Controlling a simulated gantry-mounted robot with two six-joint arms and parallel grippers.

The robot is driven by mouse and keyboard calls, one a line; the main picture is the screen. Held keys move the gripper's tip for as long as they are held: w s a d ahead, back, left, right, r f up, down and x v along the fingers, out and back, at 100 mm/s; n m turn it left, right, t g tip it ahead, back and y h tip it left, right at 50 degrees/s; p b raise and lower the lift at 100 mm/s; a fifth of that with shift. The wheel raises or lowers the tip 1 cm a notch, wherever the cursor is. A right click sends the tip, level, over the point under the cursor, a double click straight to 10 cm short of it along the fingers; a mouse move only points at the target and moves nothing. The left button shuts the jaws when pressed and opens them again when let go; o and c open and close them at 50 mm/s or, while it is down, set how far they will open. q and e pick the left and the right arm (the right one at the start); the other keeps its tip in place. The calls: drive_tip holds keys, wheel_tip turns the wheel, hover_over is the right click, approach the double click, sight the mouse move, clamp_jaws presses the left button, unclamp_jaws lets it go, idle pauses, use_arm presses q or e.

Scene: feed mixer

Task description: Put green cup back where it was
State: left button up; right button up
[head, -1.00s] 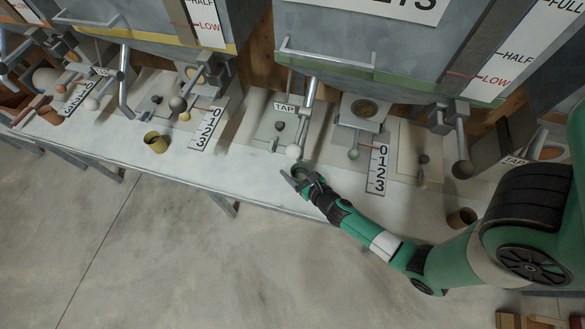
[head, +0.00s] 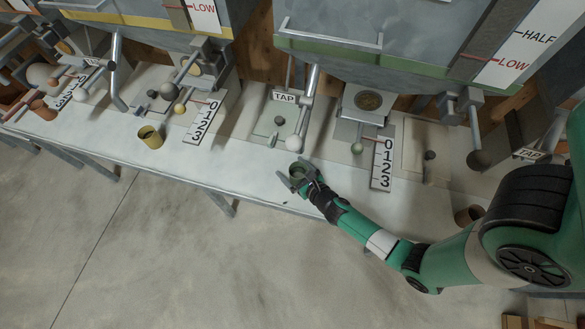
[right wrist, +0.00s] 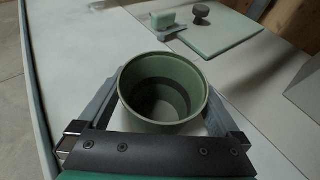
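The green cup (head: 297,171) is upright near the front edge of the white bench, in front of the green tap station. My right gripper (head: 294,174) has its fingers on both sides of it. In the right wrist view, the empty cup (right wrist: 163,90) sits between the two fingers (right wrist: 165,88), which appear to press on its sides. Its underside is hidden, so I cannot tell whether it rests on the bench or is just above it. My left gripper is not in view.
A green-edged hopper (head: 380,45) hangs over the bench, with a tap lever ending in a white ball (head: 293,143). A 0-1-2-3 scale (head: 382,165) stands to the right. A yellow cup (head: 150,138) is to the left. The bench (head: 245,180) left of the gripper is clear.

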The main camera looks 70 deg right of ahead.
drive_tip(key=shift+r, duration=0.25)
drive_tip(key=p+v, duration=0.1)
drive_tip(key=v, duration=1)
drive_tip(key=shift+a+f, duration=0.15)
drive_tip(key=shift+s+a+r, duration=0.1)
drive_tip(key=shift+s+r, duration=0.15)
drive_tip(key=shift+s, duration=0.1)
